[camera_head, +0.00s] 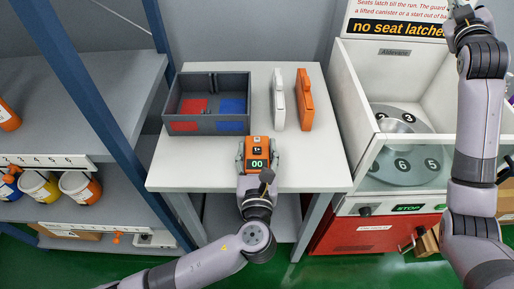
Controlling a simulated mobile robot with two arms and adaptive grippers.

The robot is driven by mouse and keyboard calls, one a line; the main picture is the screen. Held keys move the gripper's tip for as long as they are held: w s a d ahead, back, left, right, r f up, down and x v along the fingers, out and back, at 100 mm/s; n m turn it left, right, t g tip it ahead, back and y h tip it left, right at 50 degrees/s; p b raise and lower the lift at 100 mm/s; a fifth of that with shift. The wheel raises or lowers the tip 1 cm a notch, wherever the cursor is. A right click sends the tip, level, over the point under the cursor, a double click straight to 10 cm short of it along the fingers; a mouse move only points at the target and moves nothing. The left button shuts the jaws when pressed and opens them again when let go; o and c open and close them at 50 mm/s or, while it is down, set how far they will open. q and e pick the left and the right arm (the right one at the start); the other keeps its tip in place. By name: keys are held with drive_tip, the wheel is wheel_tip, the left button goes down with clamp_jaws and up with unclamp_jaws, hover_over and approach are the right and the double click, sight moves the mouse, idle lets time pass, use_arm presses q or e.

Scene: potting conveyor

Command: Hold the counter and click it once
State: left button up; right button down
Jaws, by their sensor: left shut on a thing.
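The counter (257,144) is a small orange block with a black face. Its display reads 00, with a small white mark above. It is at the front edge of the white table (233,172). My left gripper (256,159) reaches in from the front, with a finger on each side of the counter, and is shut on it. I cannot tell whether the counter touches the tabletop. My right arm (481,120) stands upright at the right, its wrist at the top edge of the view.
A grey bin (207,124) with red and blue compartments stands behind left of the counter. A white case (278,102) and an orange case (304,100) stand behind right. A machine with a numbered turntable (404,150) is at right, shelves (98,85) at left.

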drive_tip(key=a+n+y, duration=0.3)
drive_tip(key=a+y, duration=0.3)
drive_tip(key=a, duration=1.1)
drive_tip(key=n+g+y, duration=0.6)
drive_tip(key=n+g, duration=0.4)
drive_tip(key=g, duration=0.1)
hover_over(255, 152)
wheel_tip(255, 152, down, 15)
drive_tip(key=shift+r, duration=0.2)
drive_tip(key=shift+f, duration=0.1)
drive_tip(key=shift+f, duration=4.3)
drive_tip(key=shift+f, duration=0.1)
